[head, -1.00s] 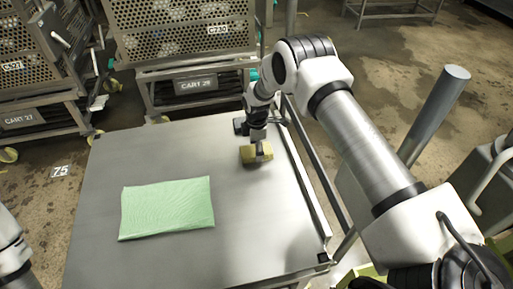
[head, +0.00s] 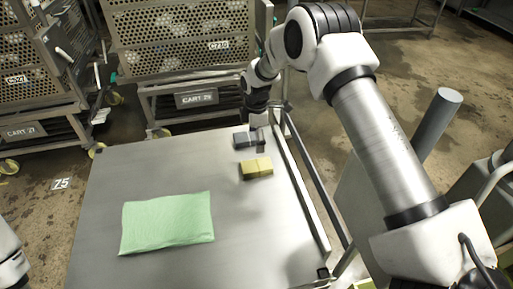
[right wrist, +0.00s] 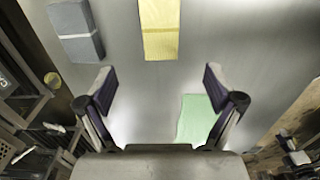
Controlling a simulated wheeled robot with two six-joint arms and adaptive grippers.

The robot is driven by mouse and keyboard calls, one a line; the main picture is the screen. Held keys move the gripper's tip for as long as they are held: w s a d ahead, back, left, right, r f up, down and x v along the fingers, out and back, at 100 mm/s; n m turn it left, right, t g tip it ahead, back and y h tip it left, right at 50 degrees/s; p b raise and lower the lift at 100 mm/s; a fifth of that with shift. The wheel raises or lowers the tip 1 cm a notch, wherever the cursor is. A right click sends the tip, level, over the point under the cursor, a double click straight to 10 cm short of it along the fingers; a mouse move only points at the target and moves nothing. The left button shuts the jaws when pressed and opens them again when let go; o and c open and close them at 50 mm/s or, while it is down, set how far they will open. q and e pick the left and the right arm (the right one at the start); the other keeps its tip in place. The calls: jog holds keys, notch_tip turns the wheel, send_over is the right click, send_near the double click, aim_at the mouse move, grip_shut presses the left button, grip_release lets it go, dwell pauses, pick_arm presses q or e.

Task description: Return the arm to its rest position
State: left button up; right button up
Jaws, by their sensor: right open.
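My right gripper (right wrist: 158,84) is open and empty, with its two fingers wide apart above the table. In the head view it is small and partly hidden at the end of the right arm, near the table's far right corner. A yellow block (head: 257,168) lies on the table, apart from the gripper; it also shows in the right wrist view (right wrist: 158,28). My left gripper is out of view; only a piece of my left arm shows at the left edge.
A grey-blue block (head: 245,139) lies behind the yellow one. A green cloth (head: 167,222) lies flat on the metal table (head: 110,180). Perforated carts (head: 180,40) stand behind. A rail (head: 300,190) runs along the table's right side.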

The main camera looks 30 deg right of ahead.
dwell(0.4)
jog(key=s+a+f+g+p, duration=0.1)
jog(key=s+f+p, duration=0.1)
jog(key=s, duration=0.5)
jog(key=s+a+f+m+g+p, duration=0.1)
jog(key=s+p, duration=0.3)
jog(key=s, duration=0.4)
jog(key=s+a+f+g+p, duration=0.2)
jog(key=s+f+p, duration=0.1)
jog(key=s, duration=0.5)
jog(key=shift+s+a+f+m+p, duration=0.15)
jog(key=shift+s+f+m+p, duration=0.1)
jog(key=shift+f+m+p, duration=0.1)
jog(key=s+a+r+m+t+p, duration=0.1)
jog(key=s+m, duration=0.5)
jog(key=s, duration=0.1)
jog(key=s+r+m+t+p, duration=0.1)
jog(key=s+m+t, duration=0.1)
jog(key=s+m, duration=0.4)
jog(key=shift+s+a+r+m+t, duration=0.3)
jog(key=shift+s+a+m, duration=0.05)
jog(key=shift+s, duration=0.7)
